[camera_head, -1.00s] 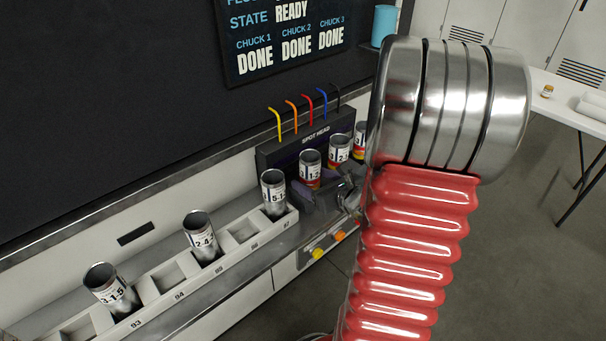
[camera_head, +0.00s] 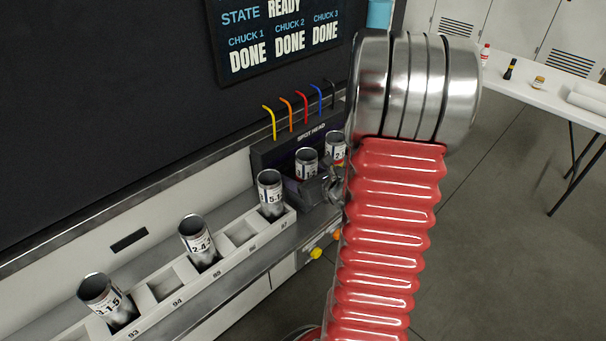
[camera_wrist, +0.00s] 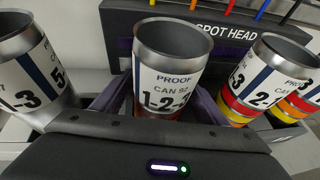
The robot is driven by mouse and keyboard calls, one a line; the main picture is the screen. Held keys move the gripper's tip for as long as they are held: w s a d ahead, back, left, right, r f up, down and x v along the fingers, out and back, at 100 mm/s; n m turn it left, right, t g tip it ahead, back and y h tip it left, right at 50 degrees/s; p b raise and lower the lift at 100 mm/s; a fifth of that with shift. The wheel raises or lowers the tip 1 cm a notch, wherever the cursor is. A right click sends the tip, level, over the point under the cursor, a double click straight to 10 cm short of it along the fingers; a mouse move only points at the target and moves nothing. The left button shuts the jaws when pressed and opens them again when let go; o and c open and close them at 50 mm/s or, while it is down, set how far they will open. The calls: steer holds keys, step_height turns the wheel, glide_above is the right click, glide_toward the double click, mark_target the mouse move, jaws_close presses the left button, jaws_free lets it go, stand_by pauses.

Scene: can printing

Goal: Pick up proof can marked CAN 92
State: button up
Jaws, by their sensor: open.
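The proof can marked CAN 92 (camera_wrist: 168,68) stands upright in the middle of the wrist view, a silver open-topped can with a white label and a blue stripe. It also shows in the head view (camera_head: 306,163), in front of the spot head. My gripper (camera_wrist: 163,97) is open, with one dark purple-edged finger on each side of the can. Whether either finger touches the can I cannot tell. The can's lower part is hidden behind my gripper body. In the head view my gripper (camera_head: 314,189) is low at the can, partly hidden by my arm.
Another can (camera_wrist: 32,70) stands close at left and a second proof can (camera_wrist: 265,78) with coloured bands close at right. The dark spot head (camera_head: 268,156) with coloured tubes is behind. A numbered white rack (camera_head: 160,315) holds more cans at left.

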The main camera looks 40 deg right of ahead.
steer(key=shift+c, duration=0.7)
steer(key=c, duration=1)
steer(key=shift+r, duration=0.2)
step_height(320, 180, up, 10)
steer(key=shift+f, duration=0.15)
stand_by(0.4)
